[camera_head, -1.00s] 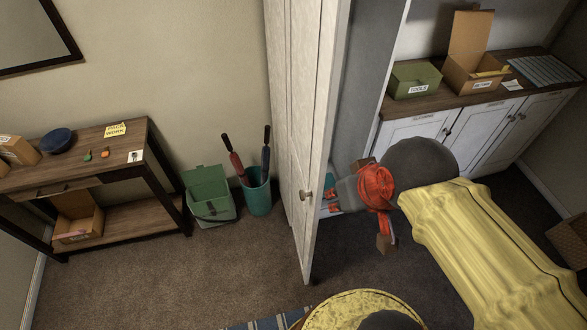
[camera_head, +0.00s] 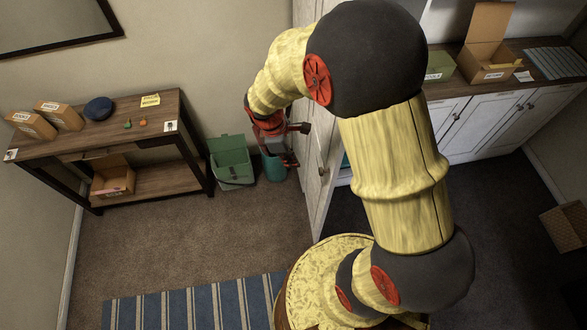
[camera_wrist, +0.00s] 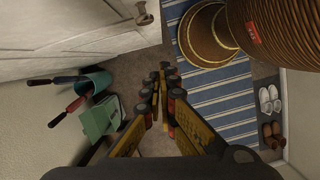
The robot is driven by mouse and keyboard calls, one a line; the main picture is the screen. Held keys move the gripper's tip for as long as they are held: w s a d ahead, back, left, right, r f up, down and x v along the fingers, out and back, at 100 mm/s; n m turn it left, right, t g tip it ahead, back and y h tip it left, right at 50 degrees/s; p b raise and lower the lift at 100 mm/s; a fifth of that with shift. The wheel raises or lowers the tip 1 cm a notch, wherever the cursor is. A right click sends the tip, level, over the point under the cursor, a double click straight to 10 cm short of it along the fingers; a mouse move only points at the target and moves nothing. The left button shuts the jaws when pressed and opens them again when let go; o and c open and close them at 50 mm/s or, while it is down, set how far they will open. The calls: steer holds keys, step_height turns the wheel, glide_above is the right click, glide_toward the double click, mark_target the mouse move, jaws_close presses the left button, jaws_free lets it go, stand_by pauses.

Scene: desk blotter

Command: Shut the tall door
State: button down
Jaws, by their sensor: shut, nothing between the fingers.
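The tall white door (camera_head: 318,150) stands open in the head view, swung out from its cabinet, partly hidden behind my arm. Its knob (camera_head: 322,170) shows near the free edge. My gripper (camera_head: 293,147) is to the left of the door, close to its outer face; I cannot tell from the head view whether it touches. In the wrist view the door (camera_wrist: 70,35) fills the upper left, with its knob (camera_wrist: 144,17) near the top. There my gripper (camera_wrist: 163,78) is shut and empty, with visible space between its fingertips and the door.
A green bin (camera_head: 232,162) and a teal bucket (camera_head: 274,168) stand on the floor left of the door. A wooden side table (camera_head: 150,113) is farther left. A striped rug (camera_head: 190,305) lies in front. Low white cabinets (camera_head: 480,122) stand at the right.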

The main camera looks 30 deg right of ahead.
steer(key=s+d+f+n, duration=0.1)
steer(key=d+f+n, duration=0.1)
steer(key=d+f, duration=0.4)
steer(key=shift+x, duration=1.55)
steer(key=shift+w+a, duration=0.15)
steer(key=shift+a, duration=0.05)
